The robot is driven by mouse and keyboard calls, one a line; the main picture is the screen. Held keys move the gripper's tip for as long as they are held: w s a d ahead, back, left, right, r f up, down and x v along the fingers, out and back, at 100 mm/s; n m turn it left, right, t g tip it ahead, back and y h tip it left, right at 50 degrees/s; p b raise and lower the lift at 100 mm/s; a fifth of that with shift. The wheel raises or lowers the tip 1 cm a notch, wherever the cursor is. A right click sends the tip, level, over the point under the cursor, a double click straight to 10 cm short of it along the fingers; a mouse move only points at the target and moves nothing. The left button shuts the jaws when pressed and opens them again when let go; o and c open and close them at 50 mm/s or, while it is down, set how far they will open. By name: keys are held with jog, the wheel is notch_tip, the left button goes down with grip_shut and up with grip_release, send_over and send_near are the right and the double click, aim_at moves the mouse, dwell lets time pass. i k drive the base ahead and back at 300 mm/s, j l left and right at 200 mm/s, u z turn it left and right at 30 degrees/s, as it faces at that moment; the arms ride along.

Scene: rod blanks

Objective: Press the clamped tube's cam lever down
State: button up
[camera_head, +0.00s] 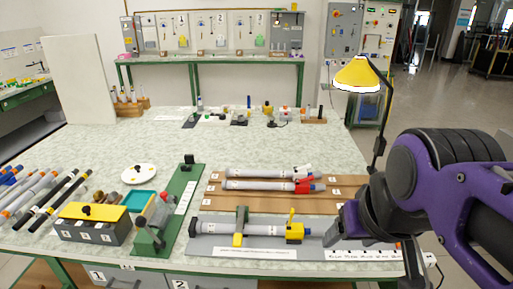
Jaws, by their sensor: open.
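A white tube (262,230) lies lengthwise on a grey plate (210,245) at the front of the table. A thin yellow lever (291,215) stands roughly upright on the block's top. My gripper (331,237) is just right of the yellow block, apart from the lever in the picture, with its fingers pointing down. It looks empty. My purple arm comes in from the right and hides the plate's right part.
A green fixture (178,210) and a grey box with a yellow lid (92,212) stand at left. The table's middle is clear.

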aim_at(292, 212)
jog(key=k+j+z, duration=0.1)
jog(key=j, duration=0.25)
jog(key=i+j, duration=0.1)
jog(key=j, duration=0.15)
jog(key=i+j, duration=0.1)
jog(key=j, duration=0.7)
jog(key=k+z, duration=0.25)
jog(key=i+l+u, duration=0.25)
jog(key=i+l, duration=0.05)
jog(key=l, duration=0.1)
